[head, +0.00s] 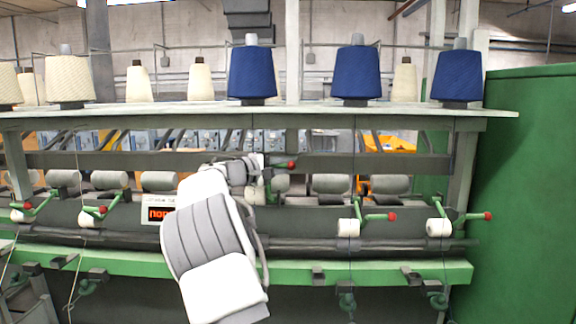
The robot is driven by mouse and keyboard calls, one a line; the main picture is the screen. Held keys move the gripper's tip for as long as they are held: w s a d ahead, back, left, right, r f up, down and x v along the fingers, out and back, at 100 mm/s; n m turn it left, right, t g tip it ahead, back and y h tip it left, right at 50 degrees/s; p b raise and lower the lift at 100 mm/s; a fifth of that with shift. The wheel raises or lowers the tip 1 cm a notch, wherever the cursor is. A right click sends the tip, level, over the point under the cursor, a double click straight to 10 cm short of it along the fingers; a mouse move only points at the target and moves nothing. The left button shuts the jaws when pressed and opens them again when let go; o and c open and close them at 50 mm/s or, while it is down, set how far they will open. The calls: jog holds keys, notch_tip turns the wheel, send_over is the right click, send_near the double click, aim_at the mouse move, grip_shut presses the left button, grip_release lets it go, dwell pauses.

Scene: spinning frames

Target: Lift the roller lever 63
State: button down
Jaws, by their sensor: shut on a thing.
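Several green roller levers with red ball knobs run along the spinning frame. One lever (279,166) stands higher than the others, with its red knob (291,165) just right of my gripper (261,163). My gripper is shut on this lever, near its green rod. My white and grey arm covers the space below and left of it, so the lever's pivot and most of its roller are hidden. No number shows on the levers, so I cannot read which is 63.
Other levers (378,217) and (467,216) sit lower at right, with white rollers beside them. Blue yarn cones (253,74) stand on the shelf (400,109) above. A green cabinet wall (530,190) closes the right side. A red-lettered display (158,214) is left of my arm.

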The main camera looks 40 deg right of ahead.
jog(key=shift+f, duration=0.4)
jog(key=c, duration=1.2)
grip_release()
jog(key=o, duration=0.4)
jog(key=shift+w+d, duration=0.15)
jog(key=shift+w, duration=0.05)
jog(key=shift+c, duration=0.2)
jog(key=shift+r, duration=0.1)
jog(key=s+a+b, duration=0.2)
jog(key=a+b, duration=0.2)
jog(key=a, duration=1.3)
jog(key=shift+s+a+r, duration=0.2)
jog(key=shift+s+r, duration=0.1)
jog(key=shift+r, duration=0.1)
